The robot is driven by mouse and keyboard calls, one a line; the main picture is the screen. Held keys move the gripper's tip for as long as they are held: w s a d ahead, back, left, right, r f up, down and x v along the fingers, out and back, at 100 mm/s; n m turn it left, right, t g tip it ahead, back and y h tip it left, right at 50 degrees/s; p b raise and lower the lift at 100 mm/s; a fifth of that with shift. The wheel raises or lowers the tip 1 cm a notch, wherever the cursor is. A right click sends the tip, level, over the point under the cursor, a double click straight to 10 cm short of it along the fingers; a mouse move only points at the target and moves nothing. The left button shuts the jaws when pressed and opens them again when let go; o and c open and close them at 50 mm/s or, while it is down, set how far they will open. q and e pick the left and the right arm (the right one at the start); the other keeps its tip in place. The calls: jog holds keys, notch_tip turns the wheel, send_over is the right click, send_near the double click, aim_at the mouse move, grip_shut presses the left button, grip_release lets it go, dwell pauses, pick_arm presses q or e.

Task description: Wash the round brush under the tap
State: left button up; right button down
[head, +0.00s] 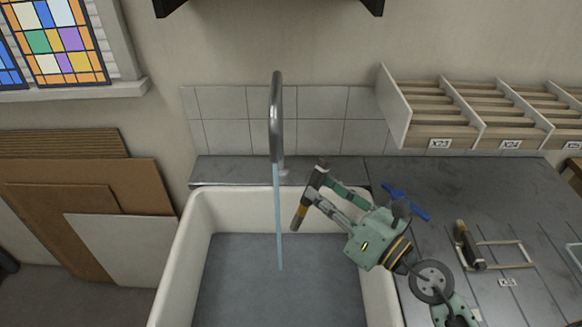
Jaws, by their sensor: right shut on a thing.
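The tap (276,115) stands at the back of the white sink (190,255), and a thin stream of water (278,225) falls from it into the grey basin. My right gripper (313,186) reaches in from the right over the sink. It is shut on the round brush (300,212), a short dark stick with an orange-brown part near its lower end. The brush is tilted, its lower end pointing down and left. It appears just right of the stream and apart from it. The bristles are hard to make out. My left gripper is out of view.
The dark worktop (520,215) right of the sink bears a blue tool (407,201), a dark tool with a wooden end (467,245) and a thin rectangular frame (525,255). A wooden rack (440,130) stands behind. Boards (125,240) lean on the wall at left.

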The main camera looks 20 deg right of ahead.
jog(key=s+d+r+p, duration=0.1)
jog(key=s+r, duration=0.3)
jog(key=s, duration=0.1)
jog(key=shift+p, duration=0.4)
jog(key=shift+w+d, duration=0.1)
